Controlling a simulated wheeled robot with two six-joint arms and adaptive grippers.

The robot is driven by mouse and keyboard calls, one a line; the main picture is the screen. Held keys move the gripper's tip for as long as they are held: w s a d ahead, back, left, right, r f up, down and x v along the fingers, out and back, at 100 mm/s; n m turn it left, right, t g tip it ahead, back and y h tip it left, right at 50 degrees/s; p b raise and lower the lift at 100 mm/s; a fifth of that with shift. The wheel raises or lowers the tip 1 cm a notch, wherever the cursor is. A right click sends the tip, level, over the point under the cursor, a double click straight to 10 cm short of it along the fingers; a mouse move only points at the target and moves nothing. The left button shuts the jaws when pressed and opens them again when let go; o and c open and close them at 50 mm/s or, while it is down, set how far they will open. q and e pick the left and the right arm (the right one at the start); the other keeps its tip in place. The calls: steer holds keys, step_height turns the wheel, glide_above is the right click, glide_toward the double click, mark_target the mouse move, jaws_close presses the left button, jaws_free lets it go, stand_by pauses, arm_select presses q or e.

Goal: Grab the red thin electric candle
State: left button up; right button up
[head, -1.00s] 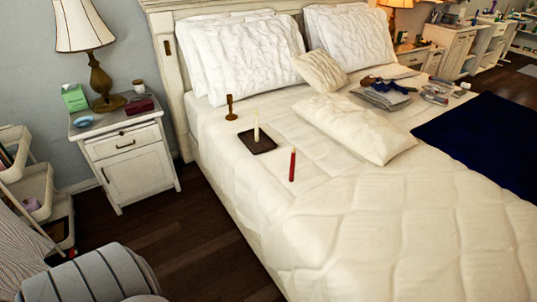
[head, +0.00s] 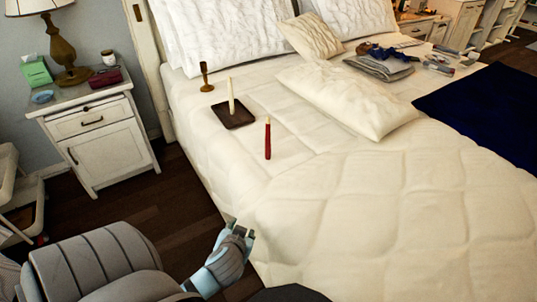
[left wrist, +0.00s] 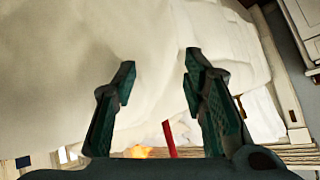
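The thin red candle (head: 267,139) stands upright on the cream quilt, to the right of a dark tray. My left gripper (head: 240,233) is at the near left edge of the bed, below and left of the candle in the head view and well apart from it. In the left wrist view my left gripper (left wrist: 160,65) has its two fingers spread with nothing between the tips. A thin red strip (left wrist: 169,138), probably the candle, shows low between the fingers, partly hidden by the gripper body. My right gripper is in neither view.
A cream candle (head: 231,97) stands on the dark tray (head: 238,119), with a brown candlestick (head: 206,78) behind it. A pillow (head: 345,100) lies to the right of the red candle. A white nightstand (head: 100,135) stands left of the bed. The quilt in front is clear.

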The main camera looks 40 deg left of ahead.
arm_select(q)
steer(key=w+a+r+n+t+y, duration=0.25)
steer(key=w+a+r, duration=0.2)
steer(key=r, duration=0.45)
steer(key=t, duration=0.5)
glide_toward(267, 137)
steer(key=shift+m+t+h, duration=0.45)
steer(key=shift+m+t, duration=0.1)
steer(key=x, duration=1)
steer(key=shift+a+f, duration=0.15)
steer(key=shift+a, duration=0.25)
steer(key=shift+w+a, duration=0.15)
steer(key=shift+w, duration=0.25)
steer(key=shift+s, duration=0.1)
jaws_close()
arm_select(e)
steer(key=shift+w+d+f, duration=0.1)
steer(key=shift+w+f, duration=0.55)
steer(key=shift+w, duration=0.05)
